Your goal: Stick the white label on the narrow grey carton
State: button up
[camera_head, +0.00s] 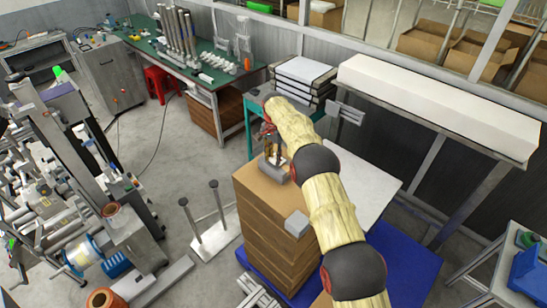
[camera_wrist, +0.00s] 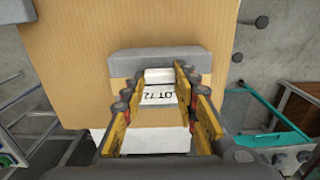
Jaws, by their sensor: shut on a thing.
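A narrow grey carton (camera_wrist: 160,60) lies across the wrist view, just beyond my fingertips. In the head view this grey carton (camera_head: 285,177) rests on top of the brown carton stack, partly hidden by my gripper (camera_head: 274,155). My gripper (camera_wrist: 157,85) points down at the carton top, its yellow and black fingers either side of the white label (camera_wrist: 158,97). The label has dark print that looks like "LOT 72", with a small white part at its far end near the grey carton. I cannot tell whether the label touches the carton.
A two-post stand (camera_head: 214,235) is on the floor to the left.

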jog(key=shift+s+f, duration=0.15)
jog(key=shift+f, duration=0.5)
dwell(0.3)
jog(key=o, duration=0.9)
jog(key=shift+r, duration=0.15)
notch_tip(320, 180, up, 12)
jog(key=shift+f, duration=0.15)
jog(key=shift+c, duration=0.4)
